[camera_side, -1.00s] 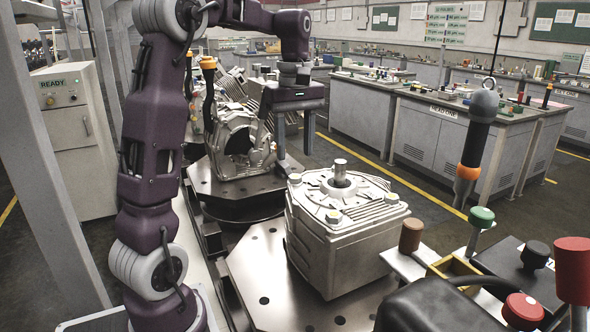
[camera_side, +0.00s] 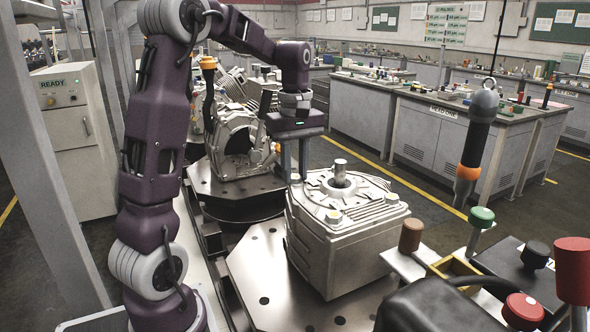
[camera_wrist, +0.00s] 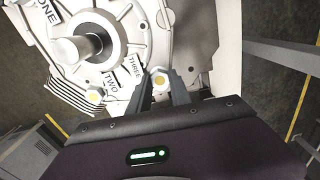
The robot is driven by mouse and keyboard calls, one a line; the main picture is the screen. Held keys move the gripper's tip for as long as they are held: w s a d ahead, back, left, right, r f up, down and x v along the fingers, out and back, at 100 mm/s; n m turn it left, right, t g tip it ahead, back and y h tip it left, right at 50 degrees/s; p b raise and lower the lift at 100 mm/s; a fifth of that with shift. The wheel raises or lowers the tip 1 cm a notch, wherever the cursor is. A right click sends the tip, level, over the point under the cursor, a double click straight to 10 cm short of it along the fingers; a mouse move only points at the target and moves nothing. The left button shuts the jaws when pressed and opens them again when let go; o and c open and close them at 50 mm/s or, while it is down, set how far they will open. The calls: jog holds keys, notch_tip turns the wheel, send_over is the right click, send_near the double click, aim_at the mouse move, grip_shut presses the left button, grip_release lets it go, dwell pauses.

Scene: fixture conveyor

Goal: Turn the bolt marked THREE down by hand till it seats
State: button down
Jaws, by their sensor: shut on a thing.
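The bolt marked THREE (camera_wrist: 160,79) is a hex head with a yellow centre, beside the THREE label (camera_wrist: 136,67) on the pale metal housing. My gripper (camera_wrist: 161,88) has a dark finger on each side of this bolt head and is shut on it. In the side view, my gripper (camera_side: 295,175) points down at the far-left corner of the housing (camera_side: 335,250), its fingertips at the bolt head. The fingers partly hide the bolt there. How far the bolt is in its hole cannot be told.
A shaft stub (camera_side: 340,172) rises from the housing top near my gripper. Another bolt (camera_wrist: 95,95) sits by the TWO label (camera_wrist: 110,82). The housing stands on a plate with holes (camera_side: 262,285). A second casting (camera_side: 238,145) stands behind on the line.

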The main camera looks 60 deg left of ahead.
jog(key=m, duration=0.4)
jog(key=shift+m, duration=0.3)
jog(key=m, duration=0.3)
jog(key=shift+m, duration=0.3)
jog(key=m, duration=0.8)
jog(key=shift+m, duration=0.3)
jog(key=c, duration=1.2)
grip_release()
